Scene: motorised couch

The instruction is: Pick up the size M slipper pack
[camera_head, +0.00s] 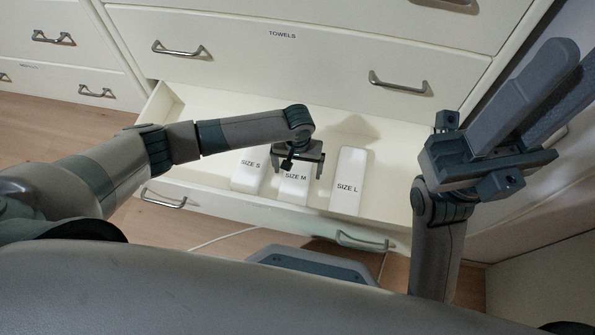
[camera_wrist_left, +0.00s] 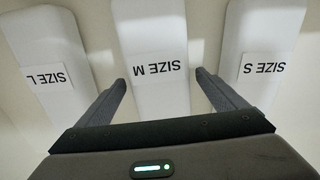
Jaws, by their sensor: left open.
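The size M slipper pack (camera_head: 294,190) is a white block lying in the open drawer, with its label facing up. It also shows in the middle of the left wrist view (camera_wrist_left: 160,45). My left gripper (camera_head: 298,172) is open above the size M pack. In the left wrist view its fingertips (camera_wrist_left: 161,80) lie one on each side of that pack, with nothing held. Whether the fingers reach down beside the pack is unclear. My right gripper (camera_head: 520,110) is raised at the right, away from the packs; its finger gap is hard to read.
The size S pack (camera_head: 248,170) lies left of the size M pack, and the size L pack (camera_head: 349,180) lies to its right, both close by. The drawer's front wall (camera_head: 225,203) is nearer me. The closed towels drawer (camera_head: 300,60) is above and behind.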

